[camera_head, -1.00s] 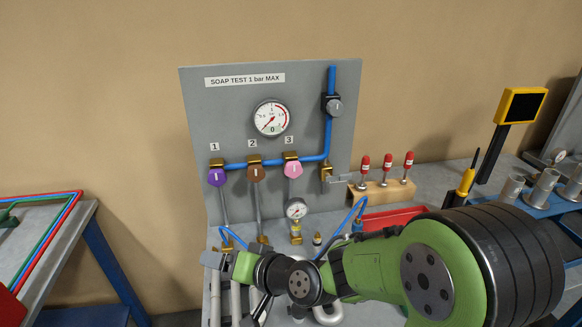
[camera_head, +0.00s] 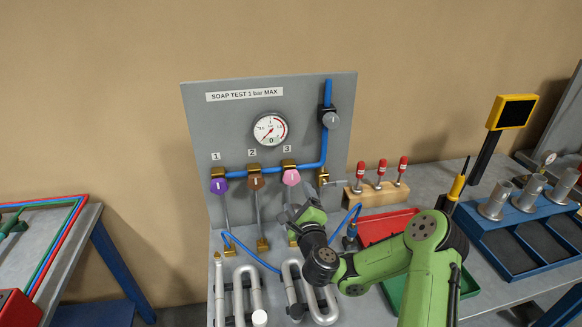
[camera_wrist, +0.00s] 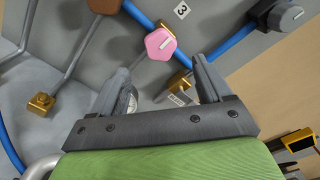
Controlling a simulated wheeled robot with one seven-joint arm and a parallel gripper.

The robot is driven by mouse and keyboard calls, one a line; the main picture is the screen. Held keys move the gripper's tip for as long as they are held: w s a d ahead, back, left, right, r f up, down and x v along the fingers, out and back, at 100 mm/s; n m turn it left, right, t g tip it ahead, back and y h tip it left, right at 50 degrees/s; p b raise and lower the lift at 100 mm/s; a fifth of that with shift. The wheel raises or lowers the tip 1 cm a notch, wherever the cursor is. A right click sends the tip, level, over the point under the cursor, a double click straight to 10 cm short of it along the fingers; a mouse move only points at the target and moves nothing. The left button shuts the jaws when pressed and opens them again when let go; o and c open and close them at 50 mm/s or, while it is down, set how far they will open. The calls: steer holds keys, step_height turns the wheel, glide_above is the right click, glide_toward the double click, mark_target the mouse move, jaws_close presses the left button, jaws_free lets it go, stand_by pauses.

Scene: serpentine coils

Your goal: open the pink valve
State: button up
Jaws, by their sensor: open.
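The pink valve knob (camera_head: 291,177) is on the grey panel under label 3, at the right end of the row of three knobs. In the wrist view the pink knob (camera_wrist: 160,43) shows a pale line mark and lies beyond the fingertips, roughly between them. My gripper (camera_head: 297,212) is just below the pink knob in the head view. In the wrist view my gripper (camera_wrist: 158,75) has its two fingers spread with nothing between them. It appears apart from the knob.
A purple knob (camera_head: 219,186) and a brown knob (camera_head: 256,182) sit left of the pink one. A blue pipe (camera_head: 323,150) runs along and up the panel. A grey knob (camera_head: 331,120) is above right. Metal coils (camera_head: 245,290) stand on the bench below.

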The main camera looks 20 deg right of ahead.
mark_target(291, 180)
steer(key=w+p, duration=0.4)
steer(key=w, duration=0.1)
steer(key=w+p, duration=0.3)
steer(key=w, duration=0.1)
steer(key=shift+w+d+r+p, duration=0.15)
steer(key=shift+w+d+p, duration=0.05)
steer(key=shift+w+p, duration=0.2)
steer(key=shift+w, duration=0.3)
steer(key=c, duration=1)
